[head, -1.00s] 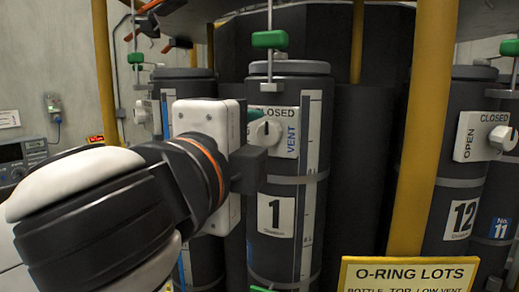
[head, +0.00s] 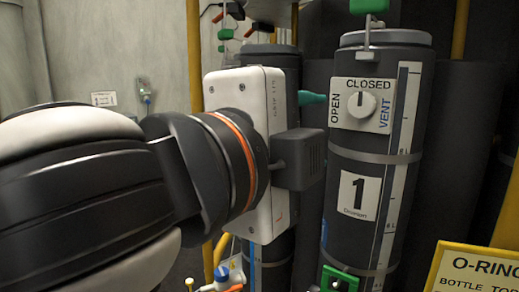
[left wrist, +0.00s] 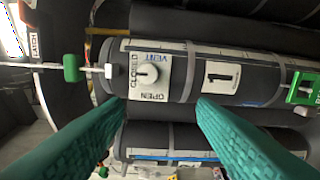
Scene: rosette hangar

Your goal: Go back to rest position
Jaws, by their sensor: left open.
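A dark upright column marked 1 (head: 361,228) stands right of centre in the head view. Its white valve plate (head: 386,117) reads OPEN, CLOSED and VENT. The round white knob (head: 355,105) has its pointer up toward CLOSED. My left gripper (head: 313,98) is left of the plate; a teal fingertip shows just beside it, apart from the knob. In the left wrist view, the two teal fingers of my left gripper (left wrist: 161,108) are spread wide with nothing between them. The knob (left wrist: 147,74) lies ahead of them, beyond the fingertips. My right gripper is in neither view.
A yellow O-ring sign (head: 478,268) stands at the lower right. A green handle (head: 369,6) is above the column, and a green clamp (head: 340,279) is low on it. Another dark column stands behind my gripper. A yellow post (head: 193,60) rises at the left.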

